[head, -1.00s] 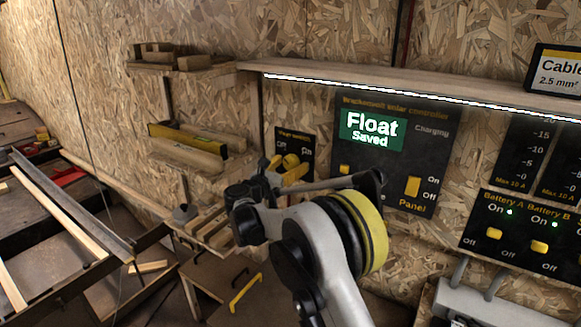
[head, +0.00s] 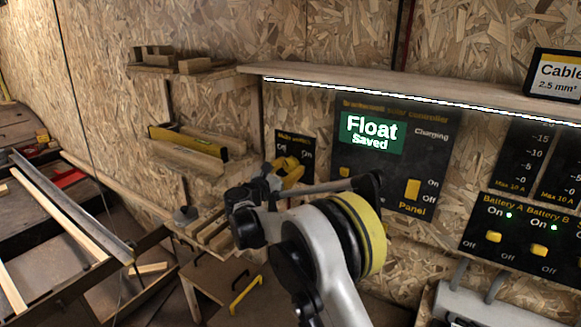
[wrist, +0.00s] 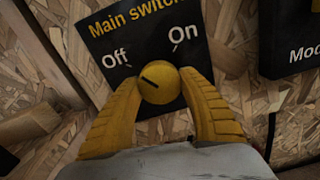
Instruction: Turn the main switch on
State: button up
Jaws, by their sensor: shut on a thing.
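The main switch is a black panel (wrist: 148,35) with "Off" at left and "On" at right, and a round yellow knob (wrist: 160,85) below them. The knob's dark pointer line slants up and left towards the "Off" mark. My gripper (wrist: 161,92) is shut on the knob, with one yellow finger at its left and one at its right. In the head view, the switch panel (head: 293,146) is on the wall behind my gripper (head: 287,168), which hides most of the knob.
A solar controller panel (head: 420,150) with a green "Float" display is right of the switch. A wooden shelf (head: 400,95) with a light strip runs above. Small shelves with a yellow level (head: 188,142) are at left. Battery switches (head: 515,235) are at lower right.

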jog(key=m+p, duration=0.1)
jog(key=m, duration=0.3)
jog(key=shift+r, duration=0.1)
jog(key=m, duration=0.4)
jog(key=m+p, duration=0.1)
jog(key=m, duration=0.3)
jog(key=shift+r+m, duration=0.1)
jog(key=shift+m, duration=1.8)
jog(key=shift+a, duration=0.1)
jog(key=o, duration=1.2)
jog(key=shift+w, duration=0.1)
